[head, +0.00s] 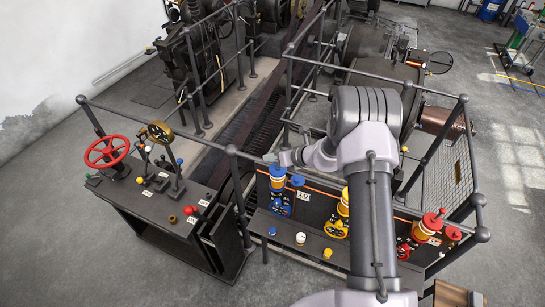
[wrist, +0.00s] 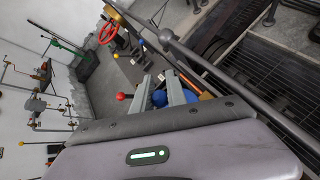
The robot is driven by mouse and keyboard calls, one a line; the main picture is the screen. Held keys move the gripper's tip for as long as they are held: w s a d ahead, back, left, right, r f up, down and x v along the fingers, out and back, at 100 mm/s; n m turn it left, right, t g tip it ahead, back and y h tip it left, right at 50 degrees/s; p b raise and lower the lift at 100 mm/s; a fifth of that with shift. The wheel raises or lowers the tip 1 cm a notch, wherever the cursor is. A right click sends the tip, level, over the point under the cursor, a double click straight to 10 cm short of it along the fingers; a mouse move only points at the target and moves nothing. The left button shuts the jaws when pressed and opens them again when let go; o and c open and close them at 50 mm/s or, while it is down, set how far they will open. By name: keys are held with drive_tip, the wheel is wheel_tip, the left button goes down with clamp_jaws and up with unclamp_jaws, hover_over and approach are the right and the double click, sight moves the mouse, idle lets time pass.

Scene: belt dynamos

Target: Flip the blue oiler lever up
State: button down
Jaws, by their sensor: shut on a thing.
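The blue oiler (head: 277,173) stands on the dark panel below the railing, with a blue top and an orange-yellow body. My gripper (head: 276,157) is right at its top, reaching in from the right. In the wrist view my gripper (wrist: 161,95) has its two grey fingers around a blue part (wrist: 159,98), which I take for the oiler lever. The jaws are shut on it. The fingers and the gripper body hide most of it, so its tilt cannot be told.
A yellow oiler (head: 343,204) and a red oiler (head: 428,226) stand further right, partly behind my arm. A metal railing (head: 258,157) runs close to my gripper. A console with a red handwheel (head: 106,151) and several levers is at left.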

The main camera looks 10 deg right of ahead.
drive_tip(key=c, duration=1.3)
unclamp_jaws()
drive_tip(key=shift+c, duration=0.2)
drive_tip(key=b+v, duration=0.2)
drive_tip(key=v, duration=1.5)
drive_tip(key=shift+s+d+b, duration=0.2)
drive_tip(key=shift+b, duration=0.1)
